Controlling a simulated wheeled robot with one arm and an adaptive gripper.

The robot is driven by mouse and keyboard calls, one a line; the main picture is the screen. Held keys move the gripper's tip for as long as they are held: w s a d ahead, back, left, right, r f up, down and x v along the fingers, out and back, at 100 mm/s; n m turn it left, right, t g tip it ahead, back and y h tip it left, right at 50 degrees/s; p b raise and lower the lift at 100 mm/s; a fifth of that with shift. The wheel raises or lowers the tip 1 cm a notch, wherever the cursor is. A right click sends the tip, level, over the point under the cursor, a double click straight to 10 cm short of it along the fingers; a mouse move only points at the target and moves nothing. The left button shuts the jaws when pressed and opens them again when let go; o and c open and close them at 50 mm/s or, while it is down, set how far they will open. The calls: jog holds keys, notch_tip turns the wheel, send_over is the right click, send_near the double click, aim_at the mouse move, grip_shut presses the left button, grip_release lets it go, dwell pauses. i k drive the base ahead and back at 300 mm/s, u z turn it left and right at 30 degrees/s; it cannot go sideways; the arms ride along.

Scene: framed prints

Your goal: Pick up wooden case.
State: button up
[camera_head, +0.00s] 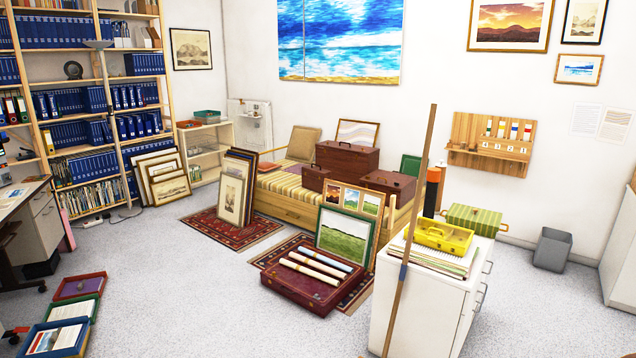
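Several brown wooden-looking cases sit on the striped daybed in the middle of the room. The largest case (347,159) is at the back, a smaller case (314,178) is at its front left, and another case (389,184) is at the right end. I cannot tell which one the task means. A dark red case (292,291) lies on the floor rug in front, with several rolled papers on its lid. My gripper is not visible.
A white cabinet (412,310) stands at front right, bearing papers and a yellow case (443,236). A tall wooden pole (408,225) stands before it. Framed pictures (236,188) lean left of the daybed (281,210). Open trays (55,338) lie bottom left. The grey floor at centre left is clear.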

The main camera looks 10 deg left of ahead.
aim_at(313, 177)
jog(key=u, duration=0.25)
jog(key=k, duration=0.35)
jog(key=u, duration=1.15)
jog(key=i, duration=2.15)
jog(key=u, duration=0.3)
jog(key=i, duration=3.55)
jog(key=z, duration=1)
jog(key=i, duration=1.75)
jog(key=z, duration=1.2)
jog(key=i, duration=2.8)
jog(key=z, duration=0.15)
